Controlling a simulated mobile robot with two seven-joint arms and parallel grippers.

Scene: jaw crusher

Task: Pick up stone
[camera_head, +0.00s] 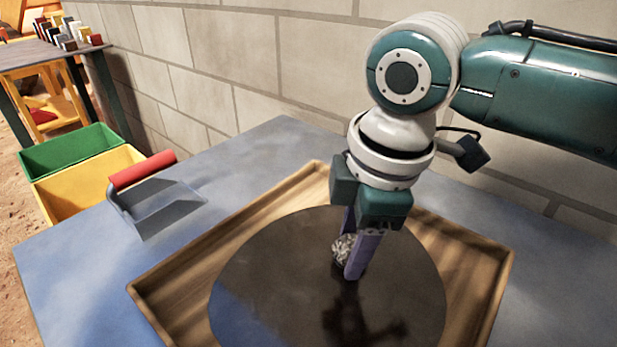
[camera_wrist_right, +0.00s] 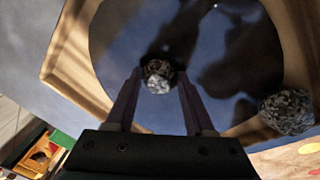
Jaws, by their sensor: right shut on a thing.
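My right gripper (camera_head: 352,262) points down over a round dark plate (camera_head: 270,270) in a wooden tray (camera_head: 180,282). It is shut on a rough grey-white stone (camera_head: 341,252). In the right wrist view the stone (camera_wrist_right: 159,80) sits between the two purple fingertips. I cannot tell whether the stone is touching the plate or is slightly above it. A second grey speckled stone (camera_wrist_right: 287,111) shows in the right wrist view by the tray's edge; I do not see it in the head view. My left gripper is out of view.
A dustpan-like scoop (camera_head: 160,201) with a red handle lies on the blue-grey table (camera_head: 80,270), left of the tray. Green (camera_head: 72,150) and yellow (camera_head: 80,190) bins stand past the table's left edge. A block wall (camera_head: 240,60) runs close behind the table.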

